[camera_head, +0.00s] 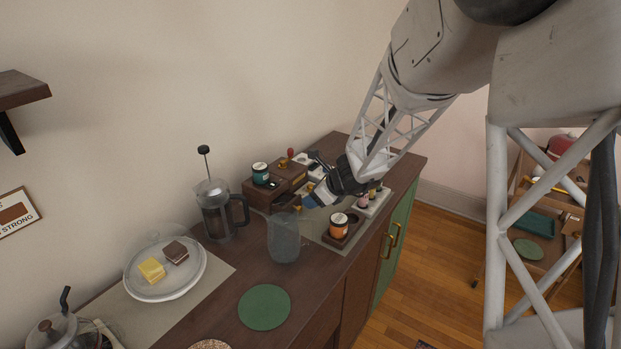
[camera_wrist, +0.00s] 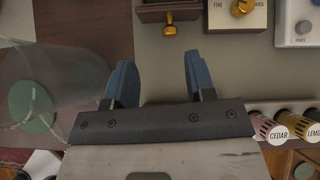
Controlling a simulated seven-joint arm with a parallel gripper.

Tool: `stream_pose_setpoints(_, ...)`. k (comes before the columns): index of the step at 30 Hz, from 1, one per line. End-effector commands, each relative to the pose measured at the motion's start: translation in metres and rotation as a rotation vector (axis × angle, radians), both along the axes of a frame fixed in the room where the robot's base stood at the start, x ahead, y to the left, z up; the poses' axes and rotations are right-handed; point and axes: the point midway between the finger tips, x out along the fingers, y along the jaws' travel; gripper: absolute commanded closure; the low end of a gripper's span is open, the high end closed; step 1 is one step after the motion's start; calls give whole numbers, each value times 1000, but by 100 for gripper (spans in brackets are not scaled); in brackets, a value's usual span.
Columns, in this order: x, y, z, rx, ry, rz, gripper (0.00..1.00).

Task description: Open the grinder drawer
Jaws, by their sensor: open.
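A dark wooden unit (camera_head: 258,197) with small drawers stands at the back of the counter in the head view. In the wrist view, a wooden drawer front (camera_wrist: 152,16) with a brass knob (camera_wrist: 169,29) shows at the top edge, ahead of my fingers. To its right is a cream panel marked "FINE" (camera_wrist: 218,18) with a brass dial (camera_wrist: 241,8). I cannot tell for sure which drawer is the grinder's. My gripper (camera_wrist: 157,70) is open and empty, its blue fingers apart and short of the knob. In the head view my gripper (camera_head: 318,195) is beside the unit, partly hiding it.
A clear glass vessel (camera_wrist: 62,75) stands close left of my fingers; it also shows in the head view (camera_head: 284,240). Labelled jars (camera_wrist: 268,129) sit at the right. An orange jar (camera_head: 339,225) on a tray, French press (camera_head: 217,215), domed plate (camera_head: 165,290) and green coaster (camera_head: 264,307) share the counter.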

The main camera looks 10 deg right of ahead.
Motion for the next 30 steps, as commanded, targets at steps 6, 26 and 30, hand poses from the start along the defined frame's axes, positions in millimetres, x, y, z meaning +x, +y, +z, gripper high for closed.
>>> stream_pose_setpoints(6,-15,8,26,-64,-57,107,50)
stream_pose_setpoints(26,-71,27,97,-272,-233,441,50)
stream_pose_setpoints(30,-85,31,111,-319,-270,514,50)
